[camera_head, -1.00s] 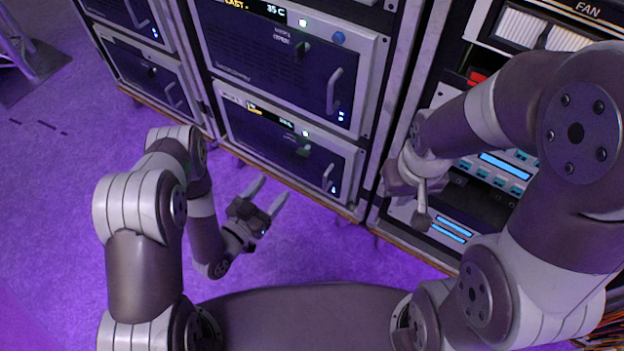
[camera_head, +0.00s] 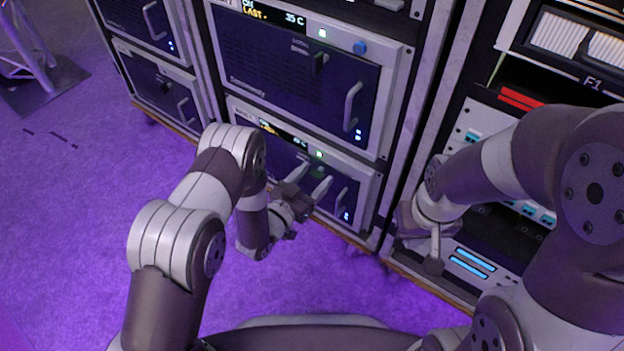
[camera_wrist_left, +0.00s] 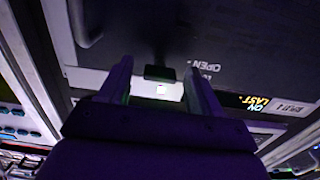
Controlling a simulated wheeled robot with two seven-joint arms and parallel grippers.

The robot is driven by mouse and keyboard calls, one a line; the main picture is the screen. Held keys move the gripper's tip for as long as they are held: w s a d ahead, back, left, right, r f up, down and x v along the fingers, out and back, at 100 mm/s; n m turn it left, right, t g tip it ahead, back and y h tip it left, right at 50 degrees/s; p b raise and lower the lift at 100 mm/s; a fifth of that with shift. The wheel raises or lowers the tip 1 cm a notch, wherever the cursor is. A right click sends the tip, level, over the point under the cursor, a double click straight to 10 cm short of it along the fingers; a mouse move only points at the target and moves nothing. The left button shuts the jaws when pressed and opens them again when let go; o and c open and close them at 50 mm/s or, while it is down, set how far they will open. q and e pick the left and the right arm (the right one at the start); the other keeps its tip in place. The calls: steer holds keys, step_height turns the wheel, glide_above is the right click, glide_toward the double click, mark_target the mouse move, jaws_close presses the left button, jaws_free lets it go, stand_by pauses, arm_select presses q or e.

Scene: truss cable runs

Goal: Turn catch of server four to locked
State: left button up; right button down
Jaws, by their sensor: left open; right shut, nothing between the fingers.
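My left gripper (camera_head: 312,174) is open in front of the lower middle server (camera_head: 368,182), whose number I cannot read. In the left wrist view a dark catch (camera_wrist_left: 160,73) lies between the two fingertips, with a gap on either side. A lit white square (camera_wrist_left: 162,90) is beside it, and the word OPEN (camera_wrist_left: 203,66) is printed on the dark front nearby. In the head view my left gripper largely hides this catch. My right gripper (camera_head: 433,264) is shut and empty, before the right rack.
The upper middle server (camera_head: 290,75) has its own catch (camera_head: 319,62) and handle (camera_head: 352,106). The lower server's handle (camera_head: 341,203) is just right of my left gripper. A rack post (camera_head: 423,110) stands between the arms. Purple floor (camera_head: 80,220) is open at left.

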arm_select(q)
steer(key=c, duration=1)
steer(key=shift+c, duration=0.2)
steer(key=shift+m, duration=0.3)
steer(key=m+p, duration=0.1)
steer(key=m, duration=0.2)
steer(key=shift+r+p, duration=0.1)
steer(key=shift+p, duration=0.3)
steer(key=m+p, duration=0.2)
steer(key=m, duration=0.3)
steer(key=m+p, duration=0.1)
steer(key=m, duration=0.4)
steer(key=m+p, duration=0.1)
steer(key=m, duration=0.3)
steer(key=shift+m, duration=0.3)
